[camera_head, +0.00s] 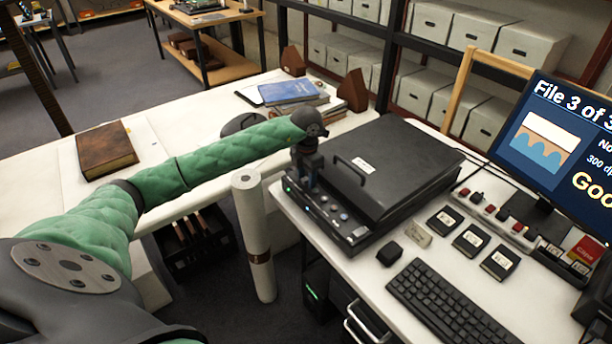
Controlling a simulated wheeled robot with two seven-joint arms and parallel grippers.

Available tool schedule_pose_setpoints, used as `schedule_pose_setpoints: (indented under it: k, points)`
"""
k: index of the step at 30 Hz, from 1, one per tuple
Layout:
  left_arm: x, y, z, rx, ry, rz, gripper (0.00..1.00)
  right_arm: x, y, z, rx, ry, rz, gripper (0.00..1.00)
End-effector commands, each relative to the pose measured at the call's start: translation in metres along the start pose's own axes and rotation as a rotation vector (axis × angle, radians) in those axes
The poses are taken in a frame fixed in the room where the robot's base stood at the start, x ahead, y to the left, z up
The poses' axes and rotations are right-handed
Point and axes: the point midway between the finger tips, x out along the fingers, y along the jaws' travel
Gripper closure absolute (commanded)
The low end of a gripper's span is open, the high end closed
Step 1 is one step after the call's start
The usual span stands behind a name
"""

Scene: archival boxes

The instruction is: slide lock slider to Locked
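A black flatbed scanner (415,151) with its lid shut stands on the white desk. Its front panel (338,218) has several round buttons and small green and blue lights. The lock slider cannot be made out; it may be too small or hidden by my gripper. My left arm, in a green quilted sleeve, reaches in from the left. My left gripper (305,180) points down at the far left end of the scanner's front panel, at or just above it. I cannot tell whether it touches, or whether its fingers are open. My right gripper is out of view.
A keyboard (450,302), a small black block (389,253) and several dark square pads (445,221) lie right of the scanner, before a monitor (560,140). A white paper roll (253,235) stands below my forearm. Books (292,92) lie behind it.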

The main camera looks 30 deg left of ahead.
Motion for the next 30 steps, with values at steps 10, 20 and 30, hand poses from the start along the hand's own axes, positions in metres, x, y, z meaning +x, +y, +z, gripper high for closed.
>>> schedule_pose_setpoints:
  k: [10, 20, 30]
  points:
    - [-0.020, 0.001, 0.000, -0.001, -0.002, 0.003, 0.60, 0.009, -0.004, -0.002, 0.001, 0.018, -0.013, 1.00]
    - [-0.067, 0.000, 0.001, 0.000, -0.001, 0.002, 0.60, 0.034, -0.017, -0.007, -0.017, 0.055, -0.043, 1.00]
    - [-0.078, 0.000, 0.000, 0.001, 0.000, 0.000, 0.60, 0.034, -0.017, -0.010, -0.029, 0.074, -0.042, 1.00]
